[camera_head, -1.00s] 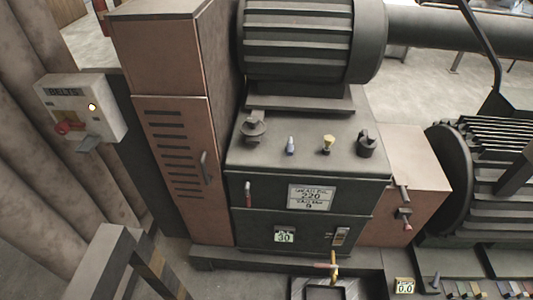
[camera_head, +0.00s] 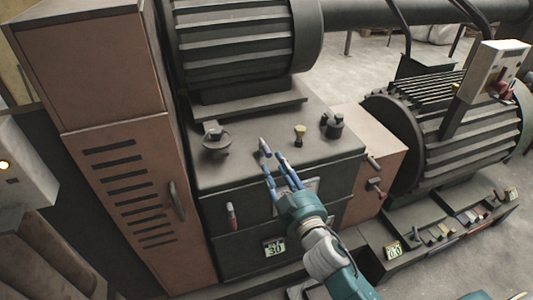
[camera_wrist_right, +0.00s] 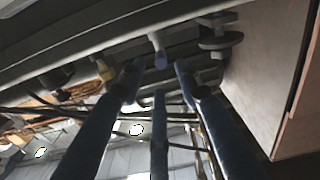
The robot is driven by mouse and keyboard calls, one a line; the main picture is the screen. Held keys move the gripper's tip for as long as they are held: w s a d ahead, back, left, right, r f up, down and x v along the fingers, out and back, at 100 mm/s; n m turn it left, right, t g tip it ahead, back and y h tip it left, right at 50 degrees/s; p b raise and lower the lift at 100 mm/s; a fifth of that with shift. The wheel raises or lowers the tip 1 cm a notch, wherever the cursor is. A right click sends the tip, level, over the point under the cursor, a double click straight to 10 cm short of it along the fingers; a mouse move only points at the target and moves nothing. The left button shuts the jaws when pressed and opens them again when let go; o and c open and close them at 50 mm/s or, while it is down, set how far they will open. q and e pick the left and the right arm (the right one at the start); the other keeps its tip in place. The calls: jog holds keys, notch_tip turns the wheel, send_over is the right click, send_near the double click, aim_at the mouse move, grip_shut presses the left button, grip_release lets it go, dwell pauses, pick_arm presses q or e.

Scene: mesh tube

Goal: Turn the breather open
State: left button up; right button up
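Several small fittings stand on top of the dark gearbox housing (camera_head: 240,172); no label shows which one is the breather. They are a slim blue-grey fitting (camera_head: 264,147), a brass fitting (camera_head: 299,134), a dark round cap (camera_head: 332,126) and a wider dark fitting (camera_head: 215,140). My right gripper (camera_head: 275,172) has its blue fingers spread, with the tips just in front of the slim fitting. In the right wrist view, the slim fitting (camera_wrist_right: 158,50) shows beyond the open fingertips (camera_wrist_right: 158,78). Nothing is held, and contact cannot be told. My left gripper is not in view.
A ribbed motor (camera_head: 235,45) stands close behind the fittings. A tall brown cabinet (camera_head: 135,160) is on the left. A small red-handled lever (camera_head: 231,215) is on the housing front. A brown box (camera_head: 375,150) and a ribbed drum (camera_head: 450,125) stand on the right.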

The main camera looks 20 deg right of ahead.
aim_at(268, 152)
jog(key=w, duration=0.4)
jog(key=shift+w+a, duration=0.25)
jog(key=shift+w, duration=0.15)
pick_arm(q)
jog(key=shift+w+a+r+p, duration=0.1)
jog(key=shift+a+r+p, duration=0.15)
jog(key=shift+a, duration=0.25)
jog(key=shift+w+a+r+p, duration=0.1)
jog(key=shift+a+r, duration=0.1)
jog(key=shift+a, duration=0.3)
pick_arm(e)
jog(key=shift+w, duration=0.75)
jog(key=shift+c, duration=0.6)
grip_shut()
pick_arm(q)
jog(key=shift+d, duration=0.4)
